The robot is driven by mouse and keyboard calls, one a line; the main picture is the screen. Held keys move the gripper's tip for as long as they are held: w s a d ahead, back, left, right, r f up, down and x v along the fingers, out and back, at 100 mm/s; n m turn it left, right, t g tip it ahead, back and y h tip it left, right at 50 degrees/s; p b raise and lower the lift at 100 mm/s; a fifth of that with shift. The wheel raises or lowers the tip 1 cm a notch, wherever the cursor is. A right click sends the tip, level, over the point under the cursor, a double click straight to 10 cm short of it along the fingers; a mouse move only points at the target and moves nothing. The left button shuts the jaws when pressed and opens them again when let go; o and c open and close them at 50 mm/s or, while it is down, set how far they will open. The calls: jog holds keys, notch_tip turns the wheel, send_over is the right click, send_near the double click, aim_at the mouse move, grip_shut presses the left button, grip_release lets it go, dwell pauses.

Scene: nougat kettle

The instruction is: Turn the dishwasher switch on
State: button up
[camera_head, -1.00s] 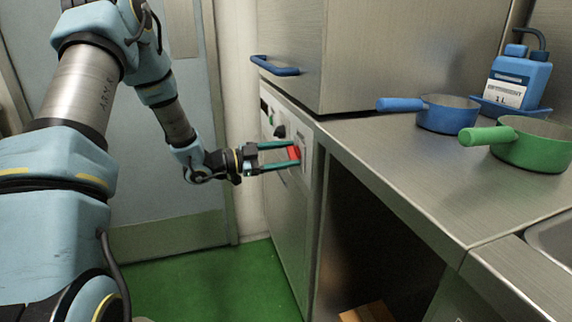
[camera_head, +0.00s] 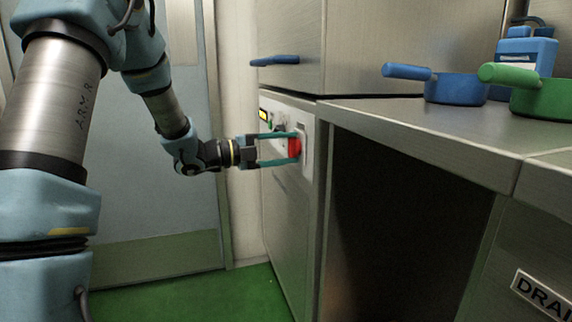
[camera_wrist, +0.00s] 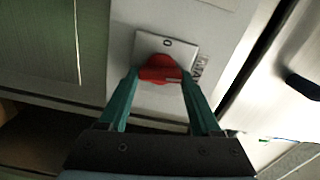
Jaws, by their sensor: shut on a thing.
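The dishwasher's red rotary switch (camera_head: 294,147) sits on a pale plate on the front panel, below the hood. In the wrist view the red switch knob (camera_wrist: 160,69) lies between my green fingers, with a "0" mark on the plate (camera_wrist: 184,44) beside it. My gripper (camera_head: 290,148) reaches the panel from the left, its two fingers on either side of the knob and shut on it. The fingers also show in the wrist view (camera_wrist: 158,86). The knob's exact on or off position cannot be told.
A lit yellow display (camera_head: 263,114) is on the panel left of the switch. The blue hood handle (camera_head: 275,61) juts out above. A steel counter (camera_head: 430,118) with a blue pan (camera_head: 455,89) and a green pan (camera_head: 543,97) stands to the right. The green floor (camera_head: 190,297) is clear.

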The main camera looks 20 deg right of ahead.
jog(key=shift+f+m+b, duration=0.2)
jog(key=shift+m+b, duration=0.6)
jog(key=shift+b, duration=0.3)
jog(key=shift+r, duration=0.1)
jog(key=o, duration=1.4)
jog(key=a, duration=0.3)
jog(key=w+a, duration=0.1)
jog(key=a, duration=0.3)
jog(key=a+p, duration=0.1)
jog(key=a, duration=0.2)
jog(key=shift+w+a, duration=0.15)
jog(key=shift+a, duration=0.25)
jog(key=shift+w, duration=0.1)
